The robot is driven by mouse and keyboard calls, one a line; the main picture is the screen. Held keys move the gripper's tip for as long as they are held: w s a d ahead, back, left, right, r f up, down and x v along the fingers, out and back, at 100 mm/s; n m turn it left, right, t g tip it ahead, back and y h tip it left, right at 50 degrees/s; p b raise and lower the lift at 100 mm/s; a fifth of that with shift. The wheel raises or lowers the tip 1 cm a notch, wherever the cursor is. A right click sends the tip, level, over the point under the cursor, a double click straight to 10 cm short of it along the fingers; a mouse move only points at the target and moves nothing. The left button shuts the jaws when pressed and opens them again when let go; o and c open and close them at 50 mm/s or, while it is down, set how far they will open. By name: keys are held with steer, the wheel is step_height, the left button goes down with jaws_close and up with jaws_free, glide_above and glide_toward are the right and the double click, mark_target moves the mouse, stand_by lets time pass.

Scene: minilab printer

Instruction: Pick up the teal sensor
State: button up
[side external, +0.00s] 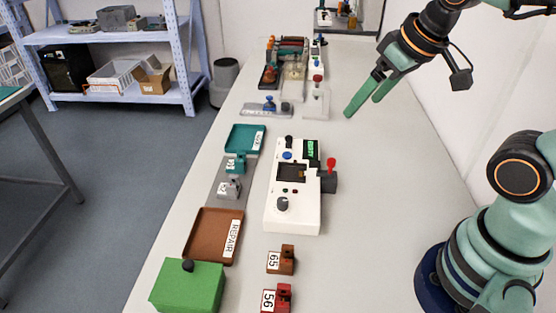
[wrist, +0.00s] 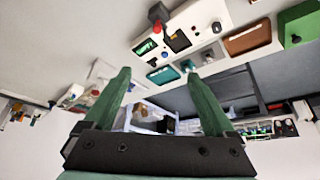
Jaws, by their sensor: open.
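The teal sensor (side external: 235,164) is a small teal block with a white label. It sits on a grey holder (side external: 218,199), beside a similar grey block (side external: 229,188). In the wrist view the teal sensor (wrist: 187,66) is small and far off, beyond the fingertips. My gripper (side external: 363,107) has green fingers spread apart with nothing between them. It is up and to the right of the sensor in the side view, well apart from it, with the white machine's area in between. Both fingers (wrist: 157,76) also show in the wrist view.
A white machine (side external: 293,212) with a red-tipped lever stands right of the sensor. A teal tray (side external: 245,139) and a brown REPAIR tray (side external: 212,237) flank the holder. A green box (side external: 188,290), brown block (side external: 281,260) and red block (side external: 277,298) are in front. The table's right side is clear.

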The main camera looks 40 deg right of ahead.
steer(key=w+a+r+n+g, duration=0.1)
steer(key=w+a+r+n, duration=0.1)
steer(key=w, duration=0.5)
steer(key=n+g, duration=0.5)
steer(key=n, duration=0.2)
glide_above(242, 158)
steer(key=s, duration=0.1)
step_height(242, 158, down, 21)
steer(key=shift+f, duration=0.1)
steer(key=shift+a+f, duration=0.15)
steer(key=shift+f, duration=1.15)
steer(key=shift+a+f, duration=0.1)
steer(key=shift+f, duration=1.2)
steer(key=shift+c, duration=0.3)
